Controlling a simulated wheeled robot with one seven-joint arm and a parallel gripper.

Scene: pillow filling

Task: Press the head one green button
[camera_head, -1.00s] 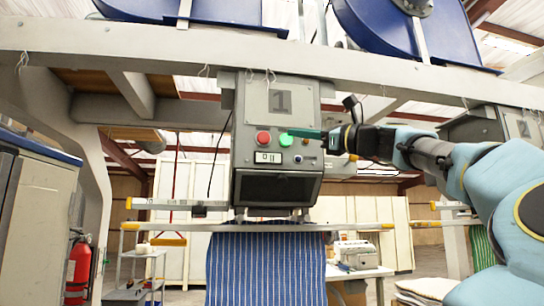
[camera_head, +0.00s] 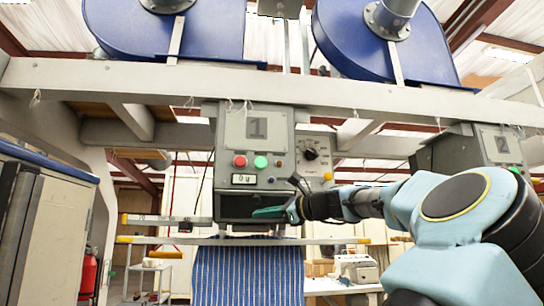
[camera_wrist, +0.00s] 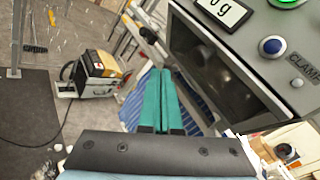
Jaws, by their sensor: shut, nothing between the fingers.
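The head one control box (camera_head: 228,130) carries a plate marked 1. Its green button (camera_head: 261,162) sits right of a red button (camera_head: 240,161), above a small display (camera_head: 243,179). My gripper (camera_head: 268,212) is shut and empty, its green fingers in front of the box's dark lower window, below the green button and apart from it. In the wrist view the closed fingers (camera_wrist: 159,95) point past the dark window. The green button (camera_wrist: 286,2) shows only partly at the top right edge there, with a blue button (camera_wrist: 271,46) below it.
A blue striped fabric (camera_head: 247,270) hangs below the box. A horizontal bar (camera_head: 180,240) crosses under it. A dial panel (camera_head: 312,155) adjoins the box on the right. The head two box (camera_head: 496,146) stands farther right. A sewing machine (camera_head: 357,267) is behind.

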